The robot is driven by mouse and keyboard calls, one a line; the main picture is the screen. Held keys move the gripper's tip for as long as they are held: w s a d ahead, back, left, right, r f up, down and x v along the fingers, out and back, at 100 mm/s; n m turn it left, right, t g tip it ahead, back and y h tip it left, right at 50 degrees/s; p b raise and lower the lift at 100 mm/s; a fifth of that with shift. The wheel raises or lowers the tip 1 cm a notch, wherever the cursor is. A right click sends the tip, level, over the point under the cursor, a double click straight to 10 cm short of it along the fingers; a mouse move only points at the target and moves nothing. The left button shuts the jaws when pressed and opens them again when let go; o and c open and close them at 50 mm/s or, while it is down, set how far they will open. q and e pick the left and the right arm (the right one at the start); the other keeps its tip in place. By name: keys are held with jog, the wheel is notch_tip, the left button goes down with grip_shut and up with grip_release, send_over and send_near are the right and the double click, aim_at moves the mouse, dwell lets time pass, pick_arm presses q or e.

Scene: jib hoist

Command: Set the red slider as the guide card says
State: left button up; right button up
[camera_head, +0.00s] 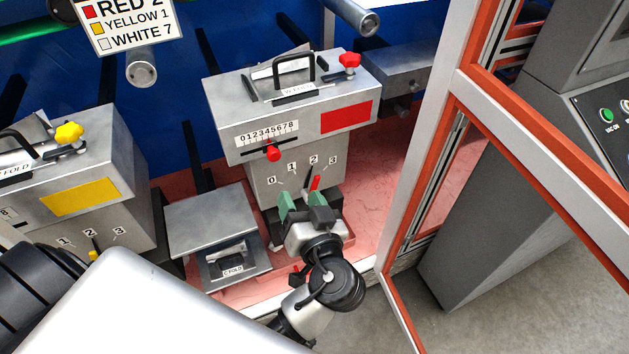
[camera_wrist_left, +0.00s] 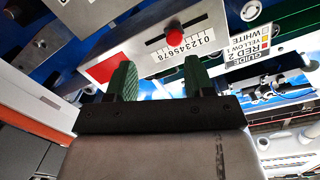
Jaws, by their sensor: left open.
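The red slider (camera_head: 273,153) is a red knob in a slot under a 0 to 8 scale (camera_head: 268,134) on the grey box with the red panel. It stands near the middle of the scale; I cannot read its exact number. It also shows in the left wrist view (camera_wrist_left: 170,35), beyond the fingertips. The guide card (camera_head: 131,22) hangs at the upper left and reads RED 2, YELLOW 1, WHITE 7. My left gripper (camera_head: 302,203) is open and empty, with green fingers below and right of the slider, apart from it. My right gripper is not in view.
A small red lever (camera_head: 316,182) with marks 0 to 3 is just above the left fingertips. A box with a yellow panel (camera_head: 80,197) stands at the left. A low metal block (camera_head: 212,218) lies between. An orange-edged frame (camera_head: 455,95) bounds the right side.

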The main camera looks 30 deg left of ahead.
aim_at(275, 158)
pick_arm(q)
jog(key=shift+n+y, duration=0.4)
jog(key=shift+n, duration=0.3)
jog(key=x, duration=0.3)
jog(key=r+p+x, duration=0.1)
jog(key=x, duration=0.2)
jog(key=r+p+x, duration=0.1)
jog(key=x, duration=0.2)
jog(key=shift+s+a, duration=0.2)
jog(key=shift+a, duration=0.35)
jog(key=shift+w+a+f, duration=0.1)
jog(key=shift+w+a, duration=0.2)
jog(key=shift+a, duration=0.1)
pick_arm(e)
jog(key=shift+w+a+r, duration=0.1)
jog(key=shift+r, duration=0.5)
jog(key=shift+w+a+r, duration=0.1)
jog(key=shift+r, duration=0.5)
pick_arm(q)
grip_shut()
